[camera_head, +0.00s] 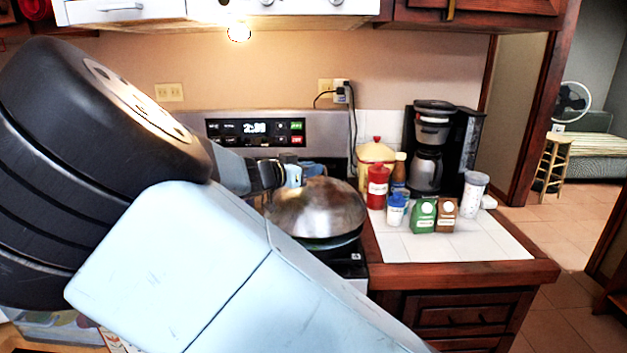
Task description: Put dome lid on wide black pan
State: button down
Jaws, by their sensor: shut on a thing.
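The dome lid (318,208) is a shiny metal dome in the middle of the view, above the stove. The wide black pan (330,243) shows as a dark rim directly under the lid. I cannot tell whether the lid touches the pan or sits evenly on it. My gripper (292,176) is shut on the top of the lid, at its handle. The handle itself is hidden by the fingers, and my arm covers the left part of the lid and pan.
The stove's back panel (257,131) with a lit clock stands behind. The counter's front right is clear.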

aim_at(311, 181)
jog(key=shift+w+d+f, duration=0.1)
jog(key=shift+w+f, duration=0.25)
notch_tip(311, 181, down, 2)
jog(key=shift+f, duration=0.1)
jog(key=shift+w+f, duration=0.15)
jog(key=shift+f, duration=0.4)
jog(key=c, duration=1.1)
grip_release()
jog(key=shift+d, duration=0.1)
jog(key=v, duration=1.2)
